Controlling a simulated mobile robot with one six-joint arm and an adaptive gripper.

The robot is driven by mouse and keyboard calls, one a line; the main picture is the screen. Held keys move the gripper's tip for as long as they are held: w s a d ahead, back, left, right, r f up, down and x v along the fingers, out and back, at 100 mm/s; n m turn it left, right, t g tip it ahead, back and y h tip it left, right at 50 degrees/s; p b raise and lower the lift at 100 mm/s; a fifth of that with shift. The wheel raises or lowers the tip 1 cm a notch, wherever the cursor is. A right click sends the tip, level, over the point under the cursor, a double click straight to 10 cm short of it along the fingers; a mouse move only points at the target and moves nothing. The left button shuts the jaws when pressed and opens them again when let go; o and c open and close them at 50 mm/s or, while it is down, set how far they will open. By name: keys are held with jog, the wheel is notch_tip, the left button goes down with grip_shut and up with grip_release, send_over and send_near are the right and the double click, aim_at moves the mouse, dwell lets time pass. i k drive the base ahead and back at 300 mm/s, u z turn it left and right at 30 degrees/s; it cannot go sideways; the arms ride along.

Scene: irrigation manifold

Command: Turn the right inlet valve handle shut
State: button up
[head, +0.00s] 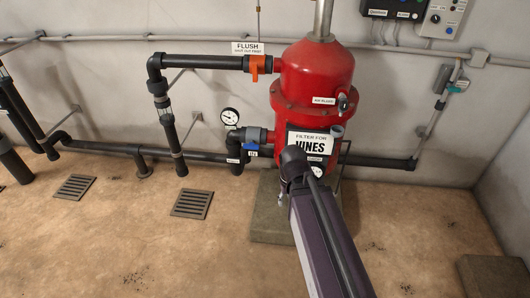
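A red filter tank (317,75) stands on a concrete block, with a sign reading "FILTER FOR VINES" (310,141). A blue valve handle (250,148) sits on the dark pipe at the tank's lower left, with a small label by it. An orange valve handle (256,66) is on the upper pipe under the "FLUSH" sign (247,48). I cannot tell which handle is the right inlet valve; no handle is marked so legibly. My arm rises from the bottom in front of the tank and hides part of its lower front. My gripper is not visible.
A round gauge (229,117) is left of the tank. Dark pipes (200,157) run low along the wall. Floor grates (191,204) lie at the left. The concrete block (268,222) juts out under the tank. Control boxes (443,18) hang at upper right. The front floor is mostly clear.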

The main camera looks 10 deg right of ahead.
aim_at(251, 145)
jog(key=z, duration=0.05)
jog(key=k, duration=0.45)
jog(key=u, duration=0.1)
jog(key=i, duration=0.9)
jog(key=z, duration=0.85)
